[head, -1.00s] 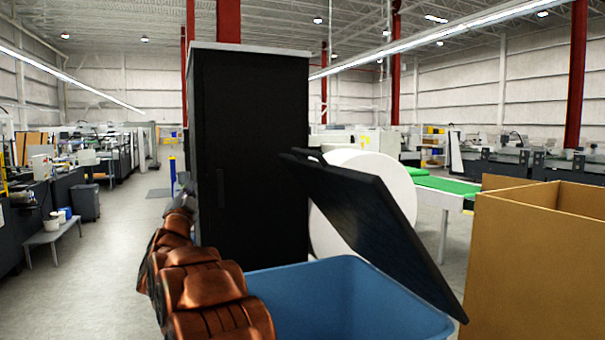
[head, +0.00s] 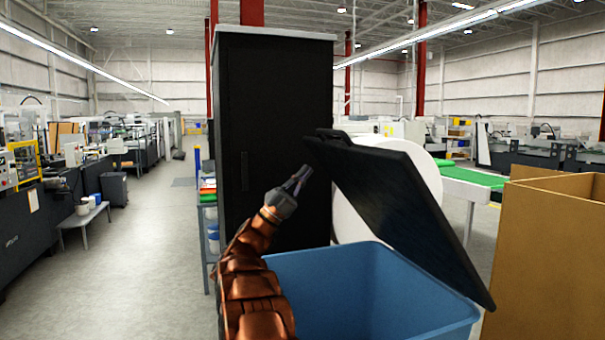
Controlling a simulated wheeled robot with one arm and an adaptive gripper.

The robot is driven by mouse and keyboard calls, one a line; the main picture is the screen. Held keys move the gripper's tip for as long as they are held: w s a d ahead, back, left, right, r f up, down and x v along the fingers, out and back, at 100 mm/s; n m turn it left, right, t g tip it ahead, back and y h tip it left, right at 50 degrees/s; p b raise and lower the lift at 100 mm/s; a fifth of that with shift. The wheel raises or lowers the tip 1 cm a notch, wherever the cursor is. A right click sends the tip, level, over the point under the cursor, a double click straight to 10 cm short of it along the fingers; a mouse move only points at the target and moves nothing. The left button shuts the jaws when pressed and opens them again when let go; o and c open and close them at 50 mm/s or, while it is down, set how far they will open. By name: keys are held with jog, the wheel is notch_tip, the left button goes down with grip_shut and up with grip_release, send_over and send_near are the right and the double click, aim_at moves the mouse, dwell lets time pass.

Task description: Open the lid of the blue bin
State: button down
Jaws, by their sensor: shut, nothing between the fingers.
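The blue bin (head: 365,290) stands in front of me at the bottom of the head view. Its black lid (head: 400,205) is raised and tilted, with its lower edge at the bin's right side and its upper edge leaning up to the left. My gripper (head: 303,175) is shut and empty at the end of my copper-coloured arm. In the picture it is just left of the lid's upper edge and above the bin's left rim. I see no overlap between gripper and lid. The bin's bottom is hidden.
A tall black cabinet (head: 270,130) stands behind the bin. A large white roll (head: 350,215) is behind the lid. An open cardboard box (head: 550,260) stands close on the right. A small bench (head: 85,220) stands at the left, with open floor (head: 150,270) between.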

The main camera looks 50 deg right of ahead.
aim_at(334, 135)
jog(key=p+x, duration=0.3)
jog(key=x, duration=0.7)
jog(key=shift+d+r+p, duration=0.2)
jog(key=shift+r+p, duration=0.1)
jog(key=shift+r, duration=0.05)
